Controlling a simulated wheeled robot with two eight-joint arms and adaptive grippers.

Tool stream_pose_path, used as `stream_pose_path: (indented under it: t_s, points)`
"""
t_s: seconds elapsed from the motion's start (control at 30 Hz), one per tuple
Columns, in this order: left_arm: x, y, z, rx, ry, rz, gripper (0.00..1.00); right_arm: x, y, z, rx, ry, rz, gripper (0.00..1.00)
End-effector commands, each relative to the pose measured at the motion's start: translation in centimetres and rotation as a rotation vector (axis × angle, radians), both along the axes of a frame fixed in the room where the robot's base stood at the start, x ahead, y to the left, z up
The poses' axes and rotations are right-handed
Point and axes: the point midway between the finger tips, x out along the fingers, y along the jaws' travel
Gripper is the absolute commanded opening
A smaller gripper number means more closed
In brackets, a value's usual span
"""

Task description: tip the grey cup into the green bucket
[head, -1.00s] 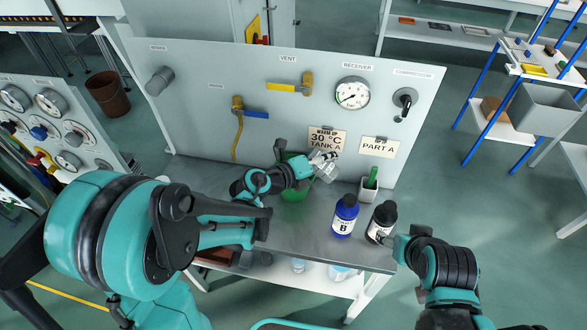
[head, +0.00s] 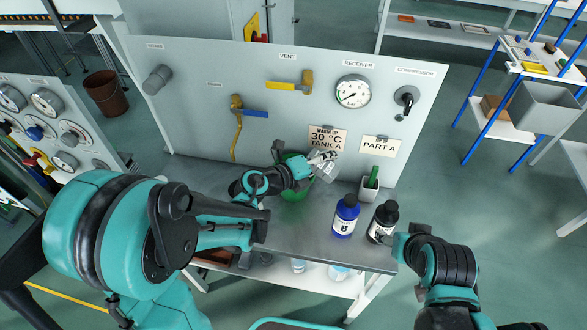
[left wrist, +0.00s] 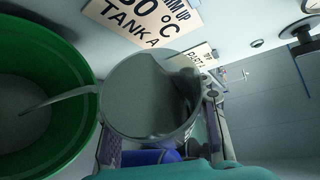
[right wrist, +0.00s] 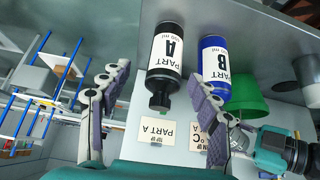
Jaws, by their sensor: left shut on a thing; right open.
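My left gripper (head: 322,158) is shut on the grey cup (head: 326,172) beside the upper right of the green bucket (head: 298,193). In the left wrist view the grey cup (left wrist: 150,100) is tilted, with grey liquid inside. A thin grey stream runs from its lip into the green bucket (left wrist: 85,75), whose rim is at the left. My right gripper (right wrist: 155,105) is open and empty, its fingers spread near the black PART A bottle (right wrist: 166,55). The black bottle (head: 382,220) stands on the bench in the head view.
The blue PART B bottle (head: 345,216) stands left of the black one. A pale holder with a green handle (head: 369,187) is behind them. The upright panel (head: 200,95) with valves, gauge and signs rises behind the bench (head: 290,240). Clear bench lies in front of the bucket.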

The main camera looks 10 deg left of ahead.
Motion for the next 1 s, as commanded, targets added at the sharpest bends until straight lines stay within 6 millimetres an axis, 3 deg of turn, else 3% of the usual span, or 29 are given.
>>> stream_pose_path:
  t_s: [1.0]
  points:
    - [-0.77,-0.26,-0.36,-0.073,0.026,0.001,0.04,0.00,0.00,-0.79,0.000,0.000,0.000,0.62]
